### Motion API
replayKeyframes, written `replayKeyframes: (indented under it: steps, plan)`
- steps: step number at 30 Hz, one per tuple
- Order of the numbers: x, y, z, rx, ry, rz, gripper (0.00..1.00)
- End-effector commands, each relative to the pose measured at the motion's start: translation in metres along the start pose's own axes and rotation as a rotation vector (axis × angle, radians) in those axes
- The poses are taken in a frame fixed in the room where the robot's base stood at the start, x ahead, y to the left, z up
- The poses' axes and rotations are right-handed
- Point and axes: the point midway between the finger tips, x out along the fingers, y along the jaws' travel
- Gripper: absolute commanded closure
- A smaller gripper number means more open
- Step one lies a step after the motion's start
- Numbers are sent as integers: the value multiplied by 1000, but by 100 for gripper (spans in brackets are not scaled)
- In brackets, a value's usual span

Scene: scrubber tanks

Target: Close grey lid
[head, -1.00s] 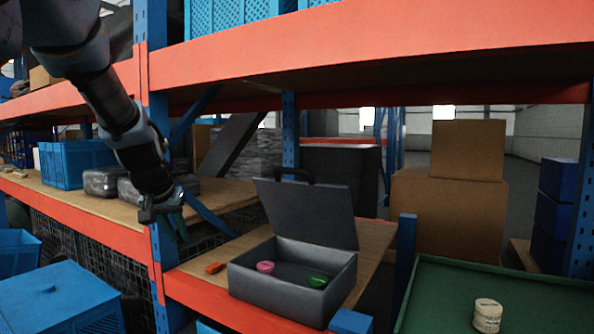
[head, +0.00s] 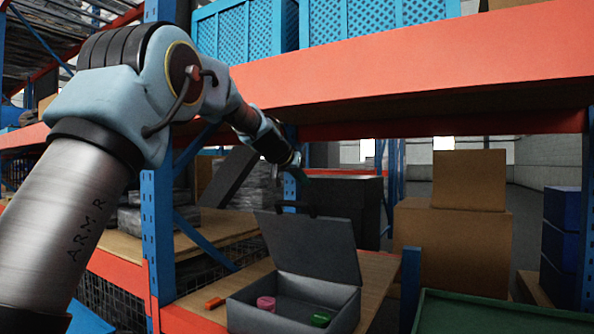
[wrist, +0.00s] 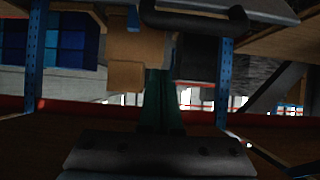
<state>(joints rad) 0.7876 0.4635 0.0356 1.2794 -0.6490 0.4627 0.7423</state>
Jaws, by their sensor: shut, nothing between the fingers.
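The grey lid (head: 312,248) stands open, tilted up at the back of a grey box (head: 270,318) on the shelf. Its black handle (head: 296,206) is on the lid's top edge. In the wrist view the handle (wrist: 195,22) and part of the lid (wrist: 262,8) show at the top edge. My gripper (head: 303,178) is just above the handle in the head view, apart from it. Its green fingers (wrist: 160,90) are shut and empty in the wrist view. A pink item (head: 266,303) and a green item (head: 321,320) lie in the box.
A blue upright (head: 158,240) stands to the left. An orange item (head: 214,303) lies left of the box. Cardboard boxes (head: 455,240) and a green tray (head: 500,312) are to the right.

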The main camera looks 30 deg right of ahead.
Motion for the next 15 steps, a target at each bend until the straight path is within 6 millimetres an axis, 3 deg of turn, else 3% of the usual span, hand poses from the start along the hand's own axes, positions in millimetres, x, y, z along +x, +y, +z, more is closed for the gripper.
replayKeyframes:
  steps: [6,15]
  plan:
    - [37,0,-2,-1,-2,0,100]
    - [26,-1,31,-3,-1,0,100]
